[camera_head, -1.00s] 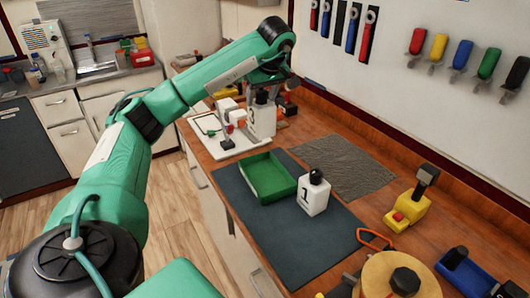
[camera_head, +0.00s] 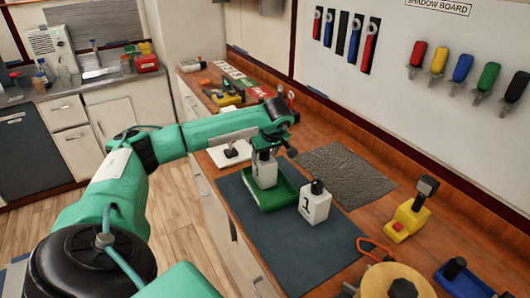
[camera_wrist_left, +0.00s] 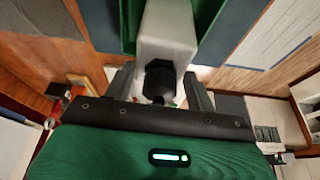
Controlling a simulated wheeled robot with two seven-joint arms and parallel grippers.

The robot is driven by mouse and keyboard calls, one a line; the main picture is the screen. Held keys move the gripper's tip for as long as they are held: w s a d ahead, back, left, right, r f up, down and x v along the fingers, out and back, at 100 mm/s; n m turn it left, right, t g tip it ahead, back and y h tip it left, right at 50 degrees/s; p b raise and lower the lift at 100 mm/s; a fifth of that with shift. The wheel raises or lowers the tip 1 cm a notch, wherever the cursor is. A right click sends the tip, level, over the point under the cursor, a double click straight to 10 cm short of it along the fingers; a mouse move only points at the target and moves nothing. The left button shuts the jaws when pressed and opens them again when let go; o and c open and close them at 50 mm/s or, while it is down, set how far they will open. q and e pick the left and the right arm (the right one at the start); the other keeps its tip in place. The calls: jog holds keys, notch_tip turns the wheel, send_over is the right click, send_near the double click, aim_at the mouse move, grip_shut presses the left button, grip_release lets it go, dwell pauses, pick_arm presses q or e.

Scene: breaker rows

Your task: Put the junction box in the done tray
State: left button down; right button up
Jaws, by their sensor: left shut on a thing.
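A white junction box (camera_head: 264,172) with a black cap is in my left gripper (camera_head: 265,152), which is shut on it. The box is upright at the green tray (camera_head: 283,198), its lower part within the tray's outline; I cannot tell whether it touches the floor. In the left wrist view the box (camera_wrist_left: 166,35) and its black cap lie between the fingers (camera_wrist_left: 160,85), with green tray walls beside it. A second white box marked 1 (camera_head: 314,207) stands upright on the dark mat, right of the tray. My right gripper is not in view.
The dark mat (camera_head: 290,250) has free room in front of the tray. A white board (camera_head: 230,153) with a black fixture lies behind. A grey textured mat (camera_head: 345,172), a yellow tool (camera_head: 408,215) and a round tan spool (camera_head: 385,283) lie to the right.

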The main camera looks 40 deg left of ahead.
pick_arm(q)
jog(key=shift+f, duration=0.15)
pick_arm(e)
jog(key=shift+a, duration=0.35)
pick_arm(q)
jog(key=shift+c, duration=2.4)
grip_release()
jog(key=shift+d, duration=0.1)
jog(key=b+v, duration=0.2)
jog(key=v, duration=1)
jog(key=shift+b, duration=0.4)
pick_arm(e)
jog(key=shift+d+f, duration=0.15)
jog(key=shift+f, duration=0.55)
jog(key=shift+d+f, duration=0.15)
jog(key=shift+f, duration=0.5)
